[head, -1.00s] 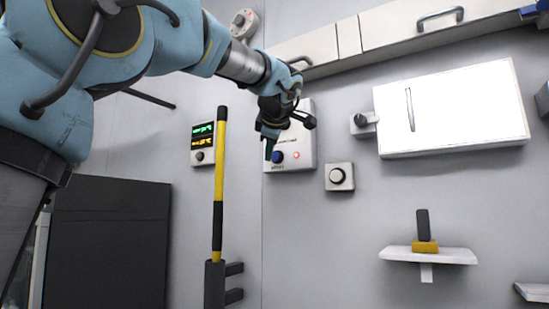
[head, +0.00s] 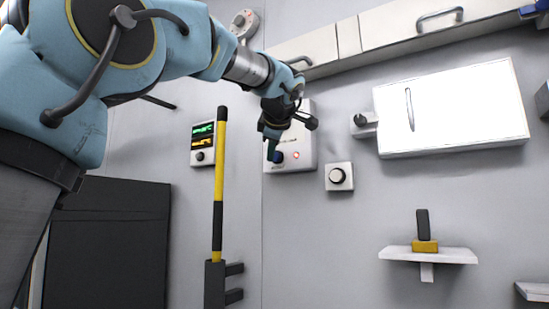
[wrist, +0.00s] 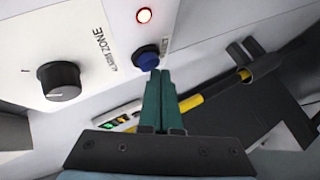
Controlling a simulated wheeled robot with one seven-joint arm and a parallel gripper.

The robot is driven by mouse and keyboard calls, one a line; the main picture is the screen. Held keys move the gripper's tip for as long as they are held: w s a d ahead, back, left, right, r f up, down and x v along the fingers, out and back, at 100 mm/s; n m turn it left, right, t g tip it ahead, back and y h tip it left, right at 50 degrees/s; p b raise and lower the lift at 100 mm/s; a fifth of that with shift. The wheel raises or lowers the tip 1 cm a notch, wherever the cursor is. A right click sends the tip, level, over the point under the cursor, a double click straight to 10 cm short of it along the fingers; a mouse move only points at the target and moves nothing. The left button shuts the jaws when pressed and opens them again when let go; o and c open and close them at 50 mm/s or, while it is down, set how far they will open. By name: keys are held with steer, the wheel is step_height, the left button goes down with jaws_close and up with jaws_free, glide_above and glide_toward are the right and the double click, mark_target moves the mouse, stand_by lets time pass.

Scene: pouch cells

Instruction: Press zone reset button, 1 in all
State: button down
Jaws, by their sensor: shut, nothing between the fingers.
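The zone panel is a white box (head: 304,135) on the wall, partly hidden behind my gripper in the head view. A lit red lamp (wrist: 144,15) is beside the button. My gripper (wrist: 158,74) is shut and empty, its green fingers together. The fingertips overlap the button's lower edge in the wrist view; I cannot tell whether they touch it. In the head view my gripper (head: 271,152) is just left of the button.
A black knob (wrist: 59,80) is on the panel. A knob box (head: 339,176) is below right of it. A yellow-and-black pole (head: 219,165) stands left, near a small display unit (head: 203,143). A shelf (head: 447,256) is at lower right.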

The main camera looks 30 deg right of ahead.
steer(key=shift+w+d, duration=0.25)
steer(key=shift+d, duration=0.15)
stand_by(0.4)
stand_by(0.4)
steer(key=shift+s+a+b, duration=0.45)
steer(key=shift+a+b, duration=0.35)
steer(key=shift+b, duration=0.05)
steer(key=s+a+b, duration=0.1)
steer(key=a+b, duration=0.1)
steer(key=s+a+b, duration=0.1)
steer(key=a, duration=0.1)
steer(key=shift+s+a+b, duration=0.2)
steer(key=shift+b, duration=0.15)
stand_by(0.5)
